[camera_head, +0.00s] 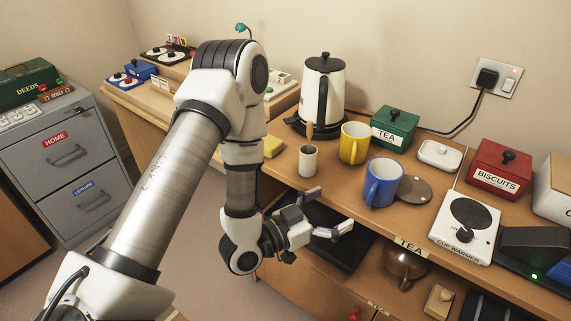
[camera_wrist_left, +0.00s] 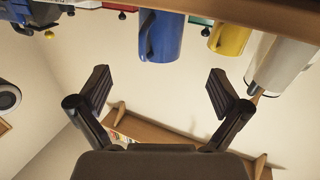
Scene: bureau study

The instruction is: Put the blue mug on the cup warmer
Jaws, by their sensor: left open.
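The blue mug (camera_head: 382,183) stands upright on the counter, its handle towards the left front. In the left wrist view the blue mug (camera_wrist_left: 162,37) appears upside down, ahead of the fingers and apart from them. The cup warmer (camera_head: 466,224) is a white box with a round dark plate and a knob, to the right of the mug. Nothing stands on its plate. My left gripper (camera_head: 332,210) is open and empty, just in front of the counter and left of the blue mug. Its two fingers (camera_wrist_left: 157,92) are spread in the left wrist view. My right gripper is not in view.
A yellow mug (camera_head: 354,143) stands behind the blue one. A white cup (camera_head: 308,161) with a wooden utensil is to its left, and a flat round disc (camera_head: 413,189) lies at its right. A kettle (camera_head: 322,88), green tea box (camera_head: 394,129) and red biscuit box (camera_head: 498,167) stand behind.

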